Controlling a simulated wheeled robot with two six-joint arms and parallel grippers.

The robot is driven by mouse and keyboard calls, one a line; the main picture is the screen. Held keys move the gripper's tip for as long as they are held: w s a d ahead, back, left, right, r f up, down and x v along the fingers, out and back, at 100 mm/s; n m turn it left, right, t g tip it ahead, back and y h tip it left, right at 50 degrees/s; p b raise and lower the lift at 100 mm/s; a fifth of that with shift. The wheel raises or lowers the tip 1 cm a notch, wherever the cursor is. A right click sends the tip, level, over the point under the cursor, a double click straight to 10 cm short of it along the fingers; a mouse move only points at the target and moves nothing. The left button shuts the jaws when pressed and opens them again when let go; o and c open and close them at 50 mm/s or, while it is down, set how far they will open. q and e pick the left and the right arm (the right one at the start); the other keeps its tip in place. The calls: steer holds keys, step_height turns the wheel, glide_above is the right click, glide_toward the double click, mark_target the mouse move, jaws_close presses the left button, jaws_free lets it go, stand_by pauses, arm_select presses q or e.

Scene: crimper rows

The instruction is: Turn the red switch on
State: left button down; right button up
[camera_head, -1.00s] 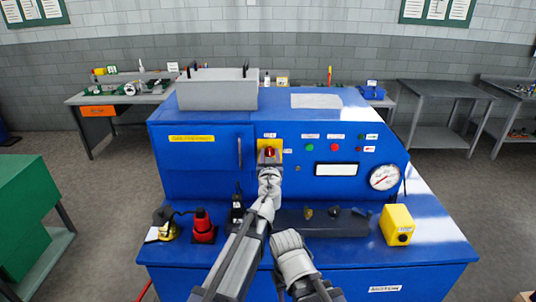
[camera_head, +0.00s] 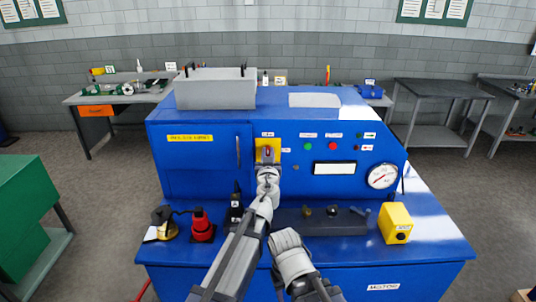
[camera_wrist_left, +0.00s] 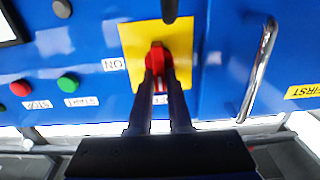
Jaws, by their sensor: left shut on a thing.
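The red switch (camera_head: 267,152) sits on a yellow plate (camera_head: 275,146) on the front of the blue machine. In the left wrist view, the red switch handle (camera_wrist_left: 158,58) stands upright in the picture on its yellow plate (camera_wrist_left: 134,42). My left gripper (camera_head: 267,165) is at the switch, and its dark fingers (camera_wrist_left: 160,82) are shut on the handle from both sides. An "ON" label (camera_wrist_left: 114,64) lies beside the plate. Another label by the plate is partly hidden by the fingers. Part of my right arm shows low in the head view, but its fingers do not.
On the panel are a green button (camera_head: 308,146), a red button (camera_head: 333,146) and a gauge (camera_head: 382,176). A door handle (camera_wrist_left: 260,65) is near the plate. A red object (camera_head: 202,228) and a yellow box (camera_head: 396,222) stand on the lower ledge.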

arm_select(q)
steer(key=shift+m, duration=0.3)
steer(key=m, duration=0.3)
steer(key=shift+d+f+m, duration=0.1)
steer(key=shift+d+m, duration=0.15)
steer(key=shift+m, duration=0.05)
steer(key=shift+d+f+m+b, duration=0.15)
steer(key=shift+f+m+b, duration=0.1)
steer(key=shift+m, duration=2)
steer(key=shift+d+f+m+b, duration=0.15)
steer(key=shift+f+m+b, duration=0.05)
steer(key=shift+m, duration=2.1)
steer(key=shift+d+f+m+b, duration=0.15)
steer(key=shift+f+m+b, duration=0.1)
steer(key=shift+m, duration=2)
steer(key=shift+s, duration=0.1)
steer(key=c, duration=0.8)
jaws_free()
steer(key=shift+c, duration=0.2)
